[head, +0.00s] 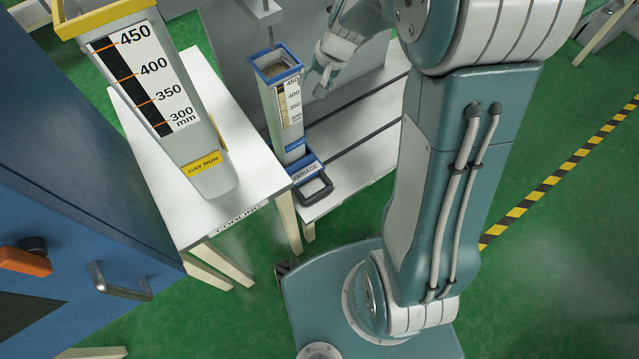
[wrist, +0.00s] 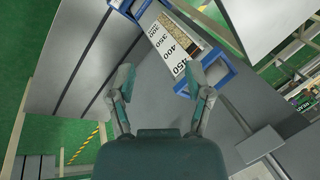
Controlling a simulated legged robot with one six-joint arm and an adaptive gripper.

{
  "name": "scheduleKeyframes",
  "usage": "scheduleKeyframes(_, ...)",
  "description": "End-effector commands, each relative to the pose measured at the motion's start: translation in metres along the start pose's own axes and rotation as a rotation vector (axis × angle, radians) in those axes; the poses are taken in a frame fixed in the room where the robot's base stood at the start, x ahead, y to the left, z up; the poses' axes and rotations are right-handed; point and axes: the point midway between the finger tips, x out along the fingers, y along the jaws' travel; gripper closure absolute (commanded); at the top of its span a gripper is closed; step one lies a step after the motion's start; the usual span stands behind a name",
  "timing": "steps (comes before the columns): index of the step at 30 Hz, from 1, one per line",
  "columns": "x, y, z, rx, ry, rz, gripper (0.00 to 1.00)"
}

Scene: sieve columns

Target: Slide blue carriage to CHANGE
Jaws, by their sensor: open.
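The blue carriage (head: 306,170) sits on the grey bench at the head view's centre, with a lettered label partly reading "ARRIAGE" and a black loop handle (head: 315,190) at its front. A tall grey column (head: 290,125) with a blue rim and a 300–450 scale stands upright on it. My gripper (head: 322,78) is beside the column's upper right side in the head view, small and partly hidden by my wrist. In the wrist view my gripper (wrist: 170,72) is open and empty, fingers spread, with the column's blue rim (wrist: 222,82) near the right fingertip. Contact is unclear. I see no CHANGE marking.
The bench (head: 345,150) has dark slots running along it. To the left, a white table marked COOLING (head: 170,165) holds another column (head: 165,95) with a yellow rim and yellow label. A blue cabinet (head: 60,170) stands far left.

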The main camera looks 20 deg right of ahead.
Motion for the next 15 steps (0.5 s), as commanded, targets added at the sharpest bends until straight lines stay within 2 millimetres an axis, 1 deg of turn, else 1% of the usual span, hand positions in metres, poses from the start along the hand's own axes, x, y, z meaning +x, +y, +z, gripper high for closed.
scheduleKeyframes(1,0.021,0.008,-0.009,0.041,-0.021,-0.004,0.35)
scheduleKeyframes(5,0.069,0.026,-0.028,0.140,-0.056,-0.020,0.35)
scheduleKeyframes(6,0.084,0.033,-0.033,0.172,-0.066,-0.024,0.35)
scheduleKeyframes(8,0.107,0.044,-0.039,0.219,-0.081,-0.029,0.35)
scheduleKeyframes(9,0.123,0.052,-0.043,0.251,-0.090,-0.031,0.35)
scheduleKeyframes(11,0.148,0.063,-0.047,0.299,-0.103,-0.033,0.35)
scheduleKeyframes(12,0.165,0.071,-0.047,0.331,-0.113,-0.033,0.35)
scheduleKeyframes(14,0.190,0.085,-0.048,0.379,-0.125,-0.032,0.35)
scheduleKeyframes(15,0.206,0.093,-0.048,0.413,-0.132,-0.031,0.35)
